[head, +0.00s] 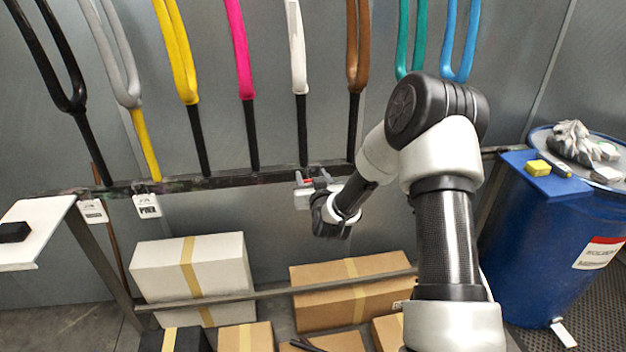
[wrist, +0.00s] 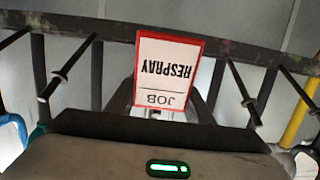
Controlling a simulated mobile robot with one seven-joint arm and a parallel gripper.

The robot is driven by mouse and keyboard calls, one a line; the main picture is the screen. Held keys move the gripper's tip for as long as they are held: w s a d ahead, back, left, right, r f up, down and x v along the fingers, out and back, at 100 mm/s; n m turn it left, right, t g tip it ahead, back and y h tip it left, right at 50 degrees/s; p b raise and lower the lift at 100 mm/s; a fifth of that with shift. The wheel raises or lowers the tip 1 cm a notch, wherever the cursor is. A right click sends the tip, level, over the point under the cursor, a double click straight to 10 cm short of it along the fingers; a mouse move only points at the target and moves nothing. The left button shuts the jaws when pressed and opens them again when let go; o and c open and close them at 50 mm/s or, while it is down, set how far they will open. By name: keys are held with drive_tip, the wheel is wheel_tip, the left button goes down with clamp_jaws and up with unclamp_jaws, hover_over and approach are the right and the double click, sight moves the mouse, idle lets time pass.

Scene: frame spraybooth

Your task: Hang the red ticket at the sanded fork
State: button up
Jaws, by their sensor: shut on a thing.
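The red ticket (wrist: 168,70) is a white card with a red border, printed JOB and RESPRAY, upside down in the wrist view. My gripper (wrist: 168,110) is shut on its edge. In the head view my gripper (head: 306,184) is in front of the dark rail, below the white and brown forks; only a speck of red shows there. A dull grey fork (head: 122,75) with a yellow stem stands at the left, between a black and a yellow fork. I cannot tell by its surface whether it is the sanded one.
Pink (head: 239,50), white (head: 297,45), brown, teal and blue forks stand along the rail (head: 235,180). Two white tags (head: 147,206) hang below it at the left. Boxes (head: 190,275) lie underneath. A blue drum (head: 560,240) stands right, a white shelf (head: 35,225) left.

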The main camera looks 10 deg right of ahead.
drive_tip(key=shift+x, duration=1.55)
drive_tip(key=shift+w+f+b, duration=0.35)
drive_tip(key=shift+f+b, duration=0.2)
drive_tip(key=shift+b, duration=0.35)
drive_tip(key=shift+w+f+b, duration=0.35)
drive_tip(key=shift+f+b, duration=0.25)
drive_tip(key=shift+b, duration=0.25)
drive_tip(key=o, duration=1.1)
